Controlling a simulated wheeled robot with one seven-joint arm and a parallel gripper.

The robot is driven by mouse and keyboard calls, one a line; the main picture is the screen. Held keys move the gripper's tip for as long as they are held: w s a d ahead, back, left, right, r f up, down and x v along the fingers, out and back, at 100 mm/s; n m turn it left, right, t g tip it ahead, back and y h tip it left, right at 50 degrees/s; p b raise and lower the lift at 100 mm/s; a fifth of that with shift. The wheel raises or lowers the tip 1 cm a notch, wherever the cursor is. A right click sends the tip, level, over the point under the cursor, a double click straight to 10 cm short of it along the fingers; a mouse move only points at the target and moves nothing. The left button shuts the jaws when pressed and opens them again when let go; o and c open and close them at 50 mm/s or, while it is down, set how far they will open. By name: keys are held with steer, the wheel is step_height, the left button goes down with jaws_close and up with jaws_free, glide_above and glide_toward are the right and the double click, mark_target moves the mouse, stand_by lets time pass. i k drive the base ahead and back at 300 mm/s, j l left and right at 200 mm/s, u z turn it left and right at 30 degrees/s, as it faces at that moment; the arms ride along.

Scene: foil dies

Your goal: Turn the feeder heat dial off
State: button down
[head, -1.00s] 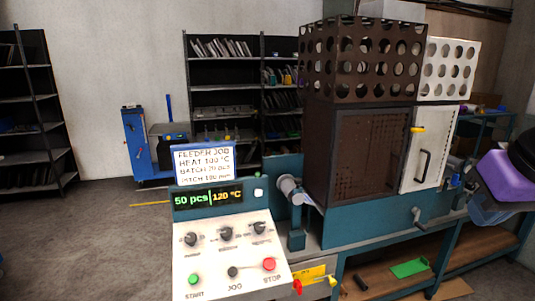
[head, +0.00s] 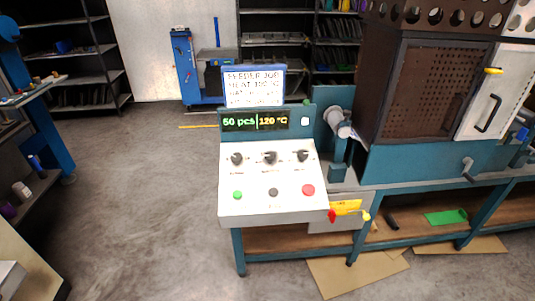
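The feeder control panel (head: 245,205) stands near the middle of the head view, with a sloped white face. Three black dials sit in a row: a left dial (head: 237,159), a middle dial (head: 269,158) and a right dial (head: 302,156). Their labels are too small to read, so I cannot tell which is the heat dial. The display (head: 255,122) reads 50 pcs and 120 °C. A job card (head: 253,86) above it mentions heat, its text partly blurred. My gripper is not in view.
The machine with a brown perforated guard (head: 425,88) stands on the right. Cardboard (head: 355,274) lies on the floor. The floor left of the panel is clear.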

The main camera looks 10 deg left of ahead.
mark_target(302, 155)
steer(key=i+l, duration=0.35)
steer(key=i, duration=0.15)
steer(key=i+l+u, duration=0.1)
steer(key=i+l, duration=0.3)
steer(key=i, duration=0.15)
